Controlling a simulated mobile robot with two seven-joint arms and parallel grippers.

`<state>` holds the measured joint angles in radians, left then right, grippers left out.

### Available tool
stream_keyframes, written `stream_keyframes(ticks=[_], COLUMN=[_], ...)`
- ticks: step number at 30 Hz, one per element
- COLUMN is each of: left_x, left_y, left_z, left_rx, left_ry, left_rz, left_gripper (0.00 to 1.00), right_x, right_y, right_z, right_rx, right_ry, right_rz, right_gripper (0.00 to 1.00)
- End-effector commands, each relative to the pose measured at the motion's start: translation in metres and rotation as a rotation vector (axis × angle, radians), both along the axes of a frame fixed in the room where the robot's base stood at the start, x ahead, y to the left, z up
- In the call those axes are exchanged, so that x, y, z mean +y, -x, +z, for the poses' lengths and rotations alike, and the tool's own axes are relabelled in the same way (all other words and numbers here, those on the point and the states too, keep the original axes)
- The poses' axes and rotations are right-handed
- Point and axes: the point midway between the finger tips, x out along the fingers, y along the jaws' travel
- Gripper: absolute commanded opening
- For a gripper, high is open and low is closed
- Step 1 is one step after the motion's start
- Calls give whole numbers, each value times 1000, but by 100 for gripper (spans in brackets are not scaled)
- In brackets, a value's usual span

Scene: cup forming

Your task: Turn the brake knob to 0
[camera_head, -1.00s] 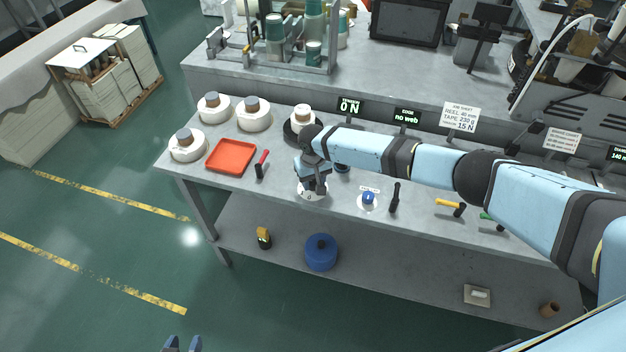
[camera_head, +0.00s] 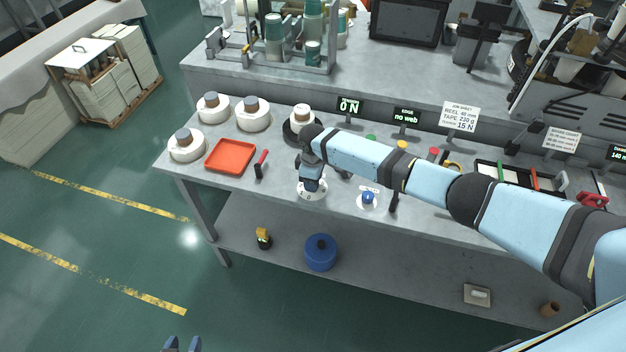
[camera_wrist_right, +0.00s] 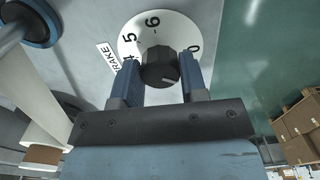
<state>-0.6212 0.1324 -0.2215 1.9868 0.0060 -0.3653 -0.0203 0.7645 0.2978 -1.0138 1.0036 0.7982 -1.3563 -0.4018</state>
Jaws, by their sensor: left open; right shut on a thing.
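The brake knob (camera_wrist_right: 159,67) is a dark round knob on a white dial plate (camera_wrist_right: 130,45) with the figures 5, 6 and 0 in view. A label reading "RAKE" stands beside it, partly cut off. My right gripper (camera_wrist_right: 160,80) is shut on the knob, with one blue finger on each side. A pale mark on the knob lies on its right, facing roughly towards the 0; its exact reading is hard to tell. In the head view, the right gripper (camera_head: 311,184) is over the dial plate (camera_head: 312,195) and hides the knob. My left gripper (camera_head: 182,343) is open and empty at the bottom edge.
A red tray (camera_head: 231,156) and a red-handled tool (camera_head: 262,163) lie left of the dial. A blue knob (camera_head: 368,198) on a white plate is to its right. White reels (camera_head: 187,147) stand at the table's left end.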

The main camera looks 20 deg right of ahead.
Motion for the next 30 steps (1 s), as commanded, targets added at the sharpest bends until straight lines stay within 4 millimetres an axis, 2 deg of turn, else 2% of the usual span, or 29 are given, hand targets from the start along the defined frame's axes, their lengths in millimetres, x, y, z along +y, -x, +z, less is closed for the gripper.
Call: stream_keyframes(ticks=[15, 22, 30], left_x=[-1, -2, -2], left_y=[-1, -1, -1], left_z=[-5, -6, -6], left_rx=[-1, 1, 0], left_ry=[2, 2, 1], left_rz=[-2, -3, -4], left_gripper=[43, 43, 43], right_x=[0, 0, 0], right_y=[-1, -1, -1], right_z=[0, 0, 0], right_rx=[-1, 0, 0], right_ry=[-2, -1, -1], right_rz=[435, 549, 604], right_gripper=[16, 16, 16])
